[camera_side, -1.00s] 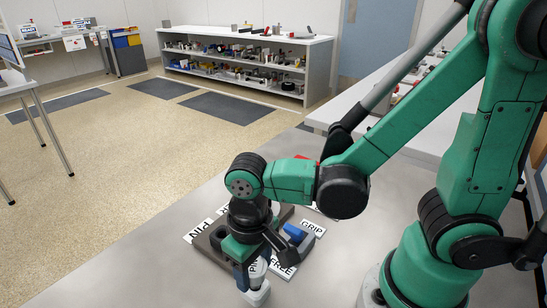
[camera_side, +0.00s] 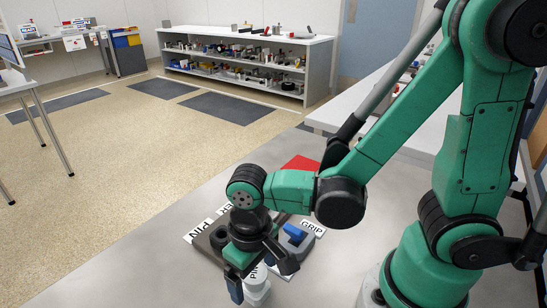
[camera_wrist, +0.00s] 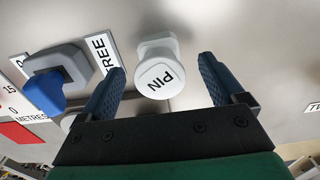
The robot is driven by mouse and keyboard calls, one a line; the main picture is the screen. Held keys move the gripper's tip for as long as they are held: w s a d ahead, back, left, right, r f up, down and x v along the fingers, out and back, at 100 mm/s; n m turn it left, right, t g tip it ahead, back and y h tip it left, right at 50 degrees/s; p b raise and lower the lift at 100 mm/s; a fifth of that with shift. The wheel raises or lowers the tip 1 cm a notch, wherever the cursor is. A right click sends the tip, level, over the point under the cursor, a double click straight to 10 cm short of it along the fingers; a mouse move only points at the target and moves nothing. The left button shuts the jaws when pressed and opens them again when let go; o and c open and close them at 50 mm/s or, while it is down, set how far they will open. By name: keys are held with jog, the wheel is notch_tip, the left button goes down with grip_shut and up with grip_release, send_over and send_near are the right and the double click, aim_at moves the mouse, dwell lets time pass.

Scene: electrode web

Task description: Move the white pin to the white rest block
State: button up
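The white pin (camera_wrist: 158,76), with PIN lettered on its round end, shows between my open fingers in the wrist view. It also shows in the side view (camera_side: 256,274), low beside the fingers. My gripper (camera_wrist: 162,66) is open, one blue finger on each side of the pin, with bare gaps to both. In the side view my gripper (camera_side: 261,284) hangs low over the grey table, partly covering the pin. A white foot-like piece shows under the pin in both views; I cannot tell whether it is the rest block or part of the pin.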

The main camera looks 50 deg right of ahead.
aim_at(254, 272)
jog(key=shift+r, duration=2.8)
jog(key=w+d+r+t, duration=0.2)
jog(key=d+t, duration=0.1)
jog(key=d, duration=0.2)
jog(key=w+d+r+t, duration=0.2)
jog(key=d+r+t, duration=0.1)
jog(key=d+t, duration=0.1)
jog(key=shift+w+d, duration=0.35)
jog(key=shift+d, duration=0.2)
